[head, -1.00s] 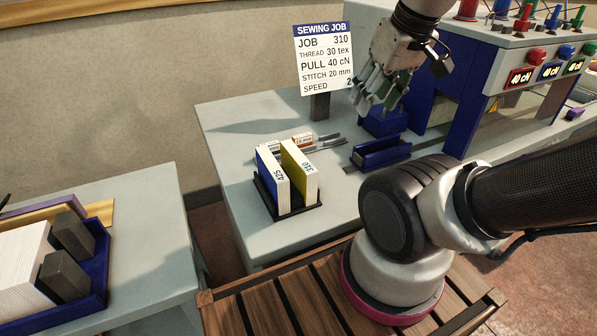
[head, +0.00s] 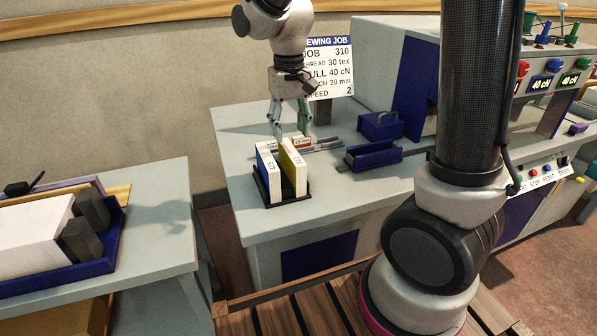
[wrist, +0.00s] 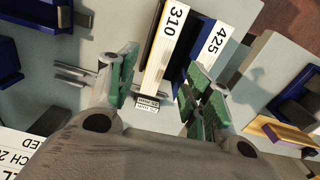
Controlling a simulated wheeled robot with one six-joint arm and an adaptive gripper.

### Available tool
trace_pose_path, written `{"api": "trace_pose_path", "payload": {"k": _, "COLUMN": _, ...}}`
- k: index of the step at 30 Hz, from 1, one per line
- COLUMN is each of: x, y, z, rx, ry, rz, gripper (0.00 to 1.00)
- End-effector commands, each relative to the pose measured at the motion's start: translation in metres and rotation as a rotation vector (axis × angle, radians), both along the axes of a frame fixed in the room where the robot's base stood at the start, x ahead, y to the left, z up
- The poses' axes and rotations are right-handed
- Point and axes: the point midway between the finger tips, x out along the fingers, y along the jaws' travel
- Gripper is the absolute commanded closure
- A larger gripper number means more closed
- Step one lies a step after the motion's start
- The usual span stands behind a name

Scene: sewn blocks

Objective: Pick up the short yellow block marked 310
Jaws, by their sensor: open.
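The yellow block marked 310 (head: 294,168) stands upright in a black holder (head: 288,201), its white top edge carrying the number. A blue block marked 425 (head: 269,174) stands just left of it in the same holder. My gripper (head: 289,133) is open and empty, pointing down above and behind the blocks. In the wrist view the 310 block (wrist: 168,50) lies in line between the spread green-padded fingers, and the 425 block (wrist: 211,48) is to its right, beyond the right finger. I cannot tell how high the fingertips are above the blocks.
A dark blue tray (head: 373,156) is to the right. The job sign (head: 331,70) stands behind my gripper. The table front (head: 340,200) is clear.

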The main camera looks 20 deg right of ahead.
Motion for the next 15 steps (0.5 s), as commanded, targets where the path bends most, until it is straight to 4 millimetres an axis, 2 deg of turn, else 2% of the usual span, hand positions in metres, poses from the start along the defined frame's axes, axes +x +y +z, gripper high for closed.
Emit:
{"api": "trace_pose_path", "payload": {"k": 5, "x": -0.001, "y": -0.001, "z": -0.009, "rx": -0.001, "ry": 0.002, "rz": -0.033, "gripper": 0.50}}
{"api": "trace_pose_path", "payload": {"k": 15, "x": -0.007, "y": -0.001, "z": -0.055, "rx": -0.001, "ry": 0.004, "rz": -0.033, "gripper": 0.50}}
